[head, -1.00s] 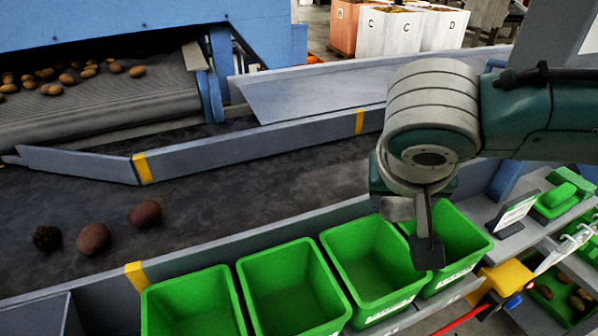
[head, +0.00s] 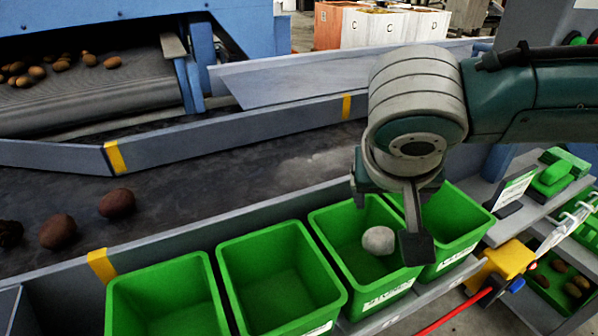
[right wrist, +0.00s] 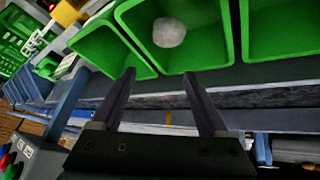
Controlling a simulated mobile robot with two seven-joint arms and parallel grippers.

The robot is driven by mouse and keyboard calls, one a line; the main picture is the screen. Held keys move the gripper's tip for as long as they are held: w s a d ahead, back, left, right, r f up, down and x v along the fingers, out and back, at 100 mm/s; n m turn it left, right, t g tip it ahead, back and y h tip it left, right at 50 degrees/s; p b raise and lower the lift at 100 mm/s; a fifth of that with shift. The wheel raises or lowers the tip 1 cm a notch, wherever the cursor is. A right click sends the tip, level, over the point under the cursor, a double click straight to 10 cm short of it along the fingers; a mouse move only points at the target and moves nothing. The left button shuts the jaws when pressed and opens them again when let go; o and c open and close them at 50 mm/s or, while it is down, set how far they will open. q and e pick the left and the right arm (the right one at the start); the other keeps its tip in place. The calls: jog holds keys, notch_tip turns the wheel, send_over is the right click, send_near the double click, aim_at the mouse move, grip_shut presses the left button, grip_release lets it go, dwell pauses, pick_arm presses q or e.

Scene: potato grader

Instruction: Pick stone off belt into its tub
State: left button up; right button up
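A pale grey stone (head: 378,240) shows inside the third green tub from the left (head: 352,272), low in the picture. I cannot tell whether it rests on the tub's floor or is still dropping. My right gripper (head: 388,222) is above that tub, fingers down. In the right wrist view the right gripper (right wrist: 160,76) is open and empty, with the stone (right wrist: 169,32) beyond its fingertips, inside the tub (right wrist: 222,45). The dark belt (head: 215,180) carries brown potatoes (head: 117,203) at the left. My left gripper is not in view.
More green tubs (head: 281,284) stand in the row on both sides. A grey rail with a yellow mark (head: 101,266) separates belt and tubs. A shelf with green items (head: 558,172) and a yellow object (head: 505,262) is at the right. Potatoes lie on the upper conveyor (head: 95,103).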

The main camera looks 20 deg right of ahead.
jog(key=o, duration=0.3)
jog(key=p+v, duration=0.1)
jog(key=v, duration=0.9)
jog(key=shift+p, duration=0.4)
jog(key=s+a+n+y+p, duration=0.3)
jog(key=s+a+n+y, duration=0.2)
jog(key=s+a, duration=0.3)
jog(key=s+d+n+g+p, duration=0.1)
jog(key=s+d+n+p, duration=0.1)
jog(key=s+d, duration=0.45)
notch_tip(320, 180, up, 37)
jog(key=s+p, duration=0.2)
jog(key=p, duration=3.6)
jog(key=shift+n, duration=0.3)
